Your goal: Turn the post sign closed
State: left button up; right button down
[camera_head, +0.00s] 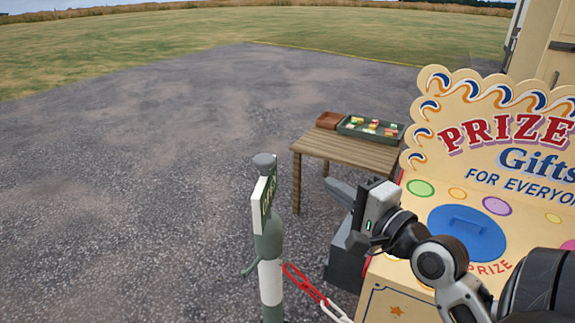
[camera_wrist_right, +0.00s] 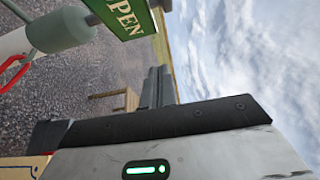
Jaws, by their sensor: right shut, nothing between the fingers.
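The post sign (camera_head: 265,200) is a small board with a pale edge and a green face, mounted near the top of a grey-green post (camera_head: 268,247) with a white band. In the right wrist view the sign (camera_wrist_right: 128,16) shows the letters "PEN" on green; the rest is cut off at the frame's top. My right gripper (camera_head: 332,187) is shut and empty, to the right of the sign and apart from it, its fingers pointing left. Its closed fingers (camera_wrist_right: 158,82) also show in the wrist view. My left gripper is not in view.
A red and white chain (camera_head: 304,283) hangs from the post toward the prize stall (camera_head: 408,183) at right. A wooden table (camera_head: 346,151) behind holds a green tray (camera_head: 352,131) of sweets and a brown box (camera_head: 328,119). Open gravel lies left of the post.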

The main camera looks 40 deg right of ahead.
aim_at(266, 185)
pick_arm(q)
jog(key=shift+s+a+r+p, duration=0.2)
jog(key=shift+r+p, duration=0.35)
jog(key=shift+p, duration=0.6)
pick_arm(e)
jog(key=w+a, duration=0.2)
jog(key=w, duration=0.9)
jog(key=shift+a, duration=0.3)
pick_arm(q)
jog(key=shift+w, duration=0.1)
